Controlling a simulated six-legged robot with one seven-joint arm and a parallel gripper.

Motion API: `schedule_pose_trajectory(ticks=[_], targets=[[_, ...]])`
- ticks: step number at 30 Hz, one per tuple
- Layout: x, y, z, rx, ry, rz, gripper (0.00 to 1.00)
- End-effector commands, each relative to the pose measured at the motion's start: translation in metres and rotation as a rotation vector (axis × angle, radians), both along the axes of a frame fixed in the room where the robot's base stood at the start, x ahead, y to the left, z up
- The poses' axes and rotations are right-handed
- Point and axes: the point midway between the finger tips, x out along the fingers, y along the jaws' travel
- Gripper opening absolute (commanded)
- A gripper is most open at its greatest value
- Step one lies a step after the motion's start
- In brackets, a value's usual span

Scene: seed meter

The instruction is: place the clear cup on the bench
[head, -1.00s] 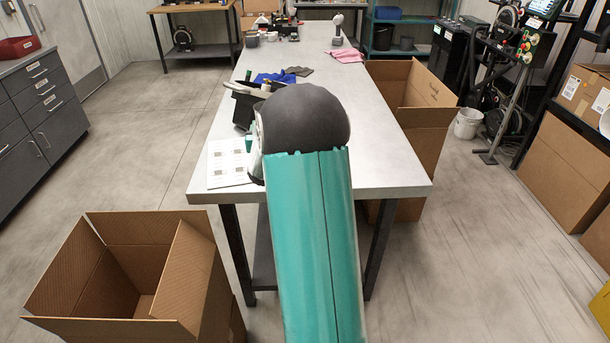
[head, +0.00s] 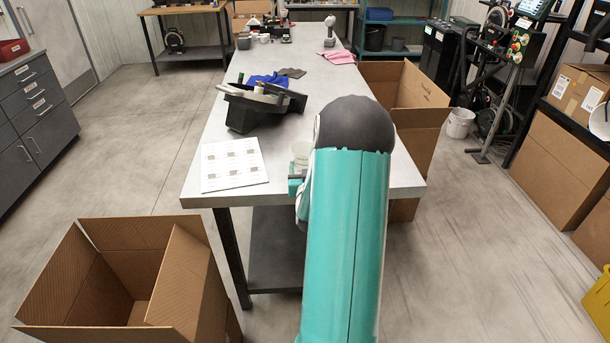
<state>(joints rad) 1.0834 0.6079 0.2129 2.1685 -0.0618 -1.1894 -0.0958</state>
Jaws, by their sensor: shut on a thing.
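The bench (head: 345,92) is a long pale-topped table with dark legs, running away from me. The clear cup (head: 300,152) shows in part at the left side of my arm, over the near end of the bench. My gripper (head: 297,178) is mostly hidden behind my teal arm; a small teal and dark part of it shows beside the cup. It is shut on the cup. I cannot tell whether the cup touches the bench top.
A white printed sheet (head: 233,165) lies left of my gripper. A pink cloth (head: 340,57) lies farther back. Open cardboard boxes stand left (head: 190,270) and right (head: 425,105) of the bench.

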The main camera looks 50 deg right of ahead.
Motion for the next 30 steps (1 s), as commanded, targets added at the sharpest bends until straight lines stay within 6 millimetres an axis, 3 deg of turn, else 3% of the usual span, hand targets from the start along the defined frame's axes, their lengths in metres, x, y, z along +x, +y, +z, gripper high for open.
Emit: schedule_pose_trajectory(ticks=[4, 17, 18, 21, 30], targets=[[0.002, 0.001, -0.023, 0.003, 0.001, 0.001, 0.43], [0.002, 0.001, -0.030, 0.001, 0.001, 0.001, 0.43], [0.002, 0.001, -0.030, 0.001, 0.001, 0.001, 0.67], [0.002, 0.001, -0.030, 0.000, 0.000, 0.000, 0.86], [0.002, 0.000, -0.028, 0.000, 0.000, 0.000, 0.87]])
